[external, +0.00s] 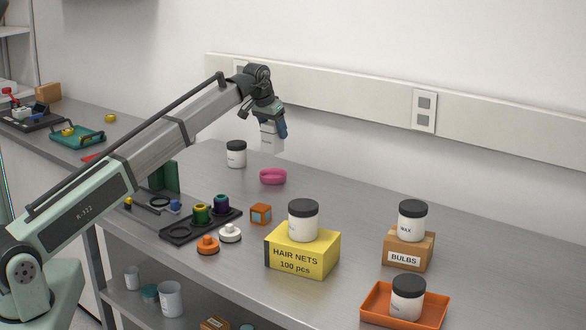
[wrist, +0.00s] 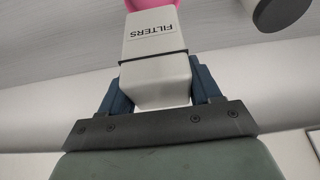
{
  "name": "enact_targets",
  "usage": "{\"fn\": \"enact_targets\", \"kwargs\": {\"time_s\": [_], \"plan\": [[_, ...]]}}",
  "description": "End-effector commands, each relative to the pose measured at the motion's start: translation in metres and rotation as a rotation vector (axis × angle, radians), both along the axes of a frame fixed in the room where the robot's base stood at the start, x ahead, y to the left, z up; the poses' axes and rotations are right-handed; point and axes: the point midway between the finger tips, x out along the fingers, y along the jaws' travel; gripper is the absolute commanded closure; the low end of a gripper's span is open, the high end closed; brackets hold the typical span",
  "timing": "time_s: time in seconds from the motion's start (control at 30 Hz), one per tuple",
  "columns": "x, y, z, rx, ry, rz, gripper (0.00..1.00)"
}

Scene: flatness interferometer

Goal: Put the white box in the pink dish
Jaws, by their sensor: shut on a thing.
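My gripper (external: 271,122) is shut on the white box (external: 271,139) and holds it in the air above the bench. In the wrist view the white box (wrist: 155,60) sits between the two blue fingers (wrist: 155,92) and carries a label reading FILTERS. The pink dish (external: 272,176) stands on the bench below the box, apart from it. In the wrist view a part of the pink dish (wrist: 150,4) shows past the far end of the box; the rest is hidden or out of frame.
A white jar with a black lid (external: 236,154) stands just left of the dish. A black tray (external: 201,226), an orange cube (external: 261,214) and a yellow HAIR NETS box (external: 302,253) with a jar on top are nearer the front.

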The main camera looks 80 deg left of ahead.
Motion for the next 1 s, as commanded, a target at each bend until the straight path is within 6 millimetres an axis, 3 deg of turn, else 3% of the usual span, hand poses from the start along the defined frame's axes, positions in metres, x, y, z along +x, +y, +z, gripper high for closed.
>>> {"fn": "enact_targets", "kwargs": {"time_s": [0.1, 0.6, 1.0], "plan": [[-0.001, -0.001, -0.021, 0.000, 0.000, -0.001, 0.72], [0.000, 0.000, -0.067, 0.000, 0.000, -0.001, 0.72], [0.000, 0.000, -0.071, 0.001, 0.000, -0.001, 0.72]]}}
